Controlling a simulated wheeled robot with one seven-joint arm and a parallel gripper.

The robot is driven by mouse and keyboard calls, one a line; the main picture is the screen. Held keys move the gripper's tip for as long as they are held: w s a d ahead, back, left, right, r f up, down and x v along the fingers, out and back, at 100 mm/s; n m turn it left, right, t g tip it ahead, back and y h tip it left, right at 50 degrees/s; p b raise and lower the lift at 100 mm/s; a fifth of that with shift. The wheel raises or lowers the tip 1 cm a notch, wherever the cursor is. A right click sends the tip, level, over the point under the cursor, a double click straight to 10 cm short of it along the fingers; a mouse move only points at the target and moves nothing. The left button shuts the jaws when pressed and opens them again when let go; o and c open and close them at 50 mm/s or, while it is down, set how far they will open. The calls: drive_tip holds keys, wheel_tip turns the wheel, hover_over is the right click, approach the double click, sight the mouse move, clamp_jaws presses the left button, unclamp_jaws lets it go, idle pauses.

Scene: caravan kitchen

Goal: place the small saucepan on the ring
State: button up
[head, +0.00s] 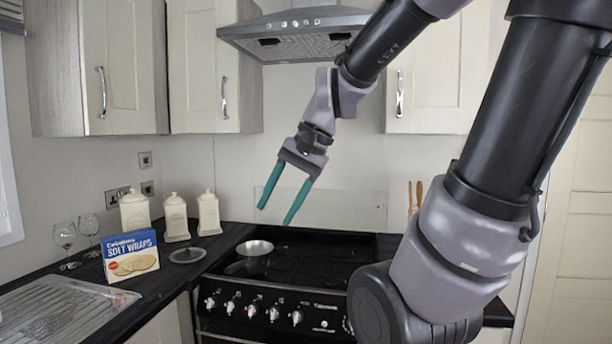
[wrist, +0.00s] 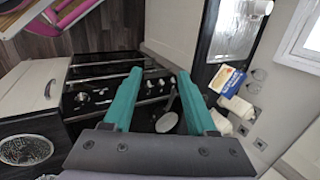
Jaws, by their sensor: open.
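The small saucepan (head: 255,246) is a silver pan with a dark handle. It sits upright at the left end of the black hob (head: 330,264), its handle toward the lower left. In the wrist view the saucepan (wrist: 167,122) shows partly beside the right finger. My gripper (head: 275,215) is open and empty, its green fingers pointing down, above and apart from the saucepan. In the wrist view my gripper (wrist: 160,72) has its fingers spread wide. The separate rings on the dark hob cannot be made out, and my arm hides the hob's right side.
A round, flat dark item (head: 187,255) lies on the worktop left of the hob. A blue wraps box (head: 131,256), wine glasses (head: 64,235) and cream canisters (head: 176,218) stand further left. The extractor hood (head: 295,35) hangs above. Wooden-handled utensils (head: 414,195) stand behind right.

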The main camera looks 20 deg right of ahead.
drive_tip(key=d+r+n+t+h, duration=0.2)
drive_tip(key=d+r+n+t, duration=0.1)
drive_tip(key=d+r+t, duration=0.1)
drive_tip(key=shift+s+d+r+h, duration=0.2)
drive_tip(key=shift+d+r+h, duration=0.2)
drive_tip(key=shift+d+r, duration=0.2)
